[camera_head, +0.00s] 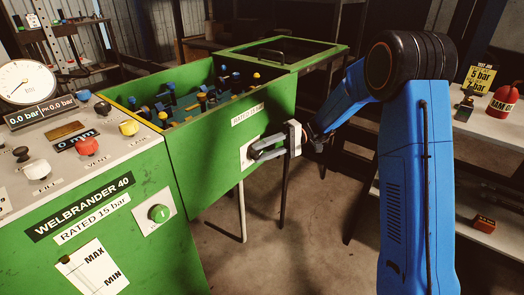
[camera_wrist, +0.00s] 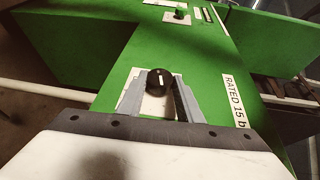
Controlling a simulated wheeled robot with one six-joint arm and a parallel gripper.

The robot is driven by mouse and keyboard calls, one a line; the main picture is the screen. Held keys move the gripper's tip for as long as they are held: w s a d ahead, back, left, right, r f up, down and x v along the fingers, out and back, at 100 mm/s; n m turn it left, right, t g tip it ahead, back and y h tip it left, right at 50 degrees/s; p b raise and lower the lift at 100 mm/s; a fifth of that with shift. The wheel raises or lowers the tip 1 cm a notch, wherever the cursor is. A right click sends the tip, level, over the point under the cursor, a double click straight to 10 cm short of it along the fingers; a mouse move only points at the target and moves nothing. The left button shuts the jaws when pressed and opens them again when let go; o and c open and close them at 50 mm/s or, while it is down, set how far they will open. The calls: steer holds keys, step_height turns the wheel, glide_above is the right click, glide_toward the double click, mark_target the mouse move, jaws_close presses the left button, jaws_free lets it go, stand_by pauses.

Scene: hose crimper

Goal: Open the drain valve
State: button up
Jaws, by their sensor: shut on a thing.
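A round black knob (camera_wrist: 160,79) with a white pointer mark sits on a white plate on the green side panel; its pointer runs roughly up and down the wrist picture. My gripper (camera_wrist: 161,84) is shut on this knob, one grey finger on each side. In the head view my gripper (camera_head: 256,152) reaches the white plate (camera_head: 245,158) below the "RATED 15" label, and its fingers hide the knob there. I cannot read any lettering on the plate, so the pictures do not confirm by name that this is the drain valve.
The green bench (camera_head: 105,235) at left has a gauge (camera_head: 27,82), coloured knobs on top and a green front knob (camera_head: 159,213). The green trough (camera_head: 190,155) holds several fittings. Bare floor lies below my gripper.

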steer(key=shift+f+m+g+y, duration=0.35)
steer(key=shift+m+g+y, duration=0.2)
steer(key=shift+y, duration=0.45)
steer(key=o, duration=1)
steer(key=shift+o, duration=0.2)
steer(key=shift+d, duration=0.15)
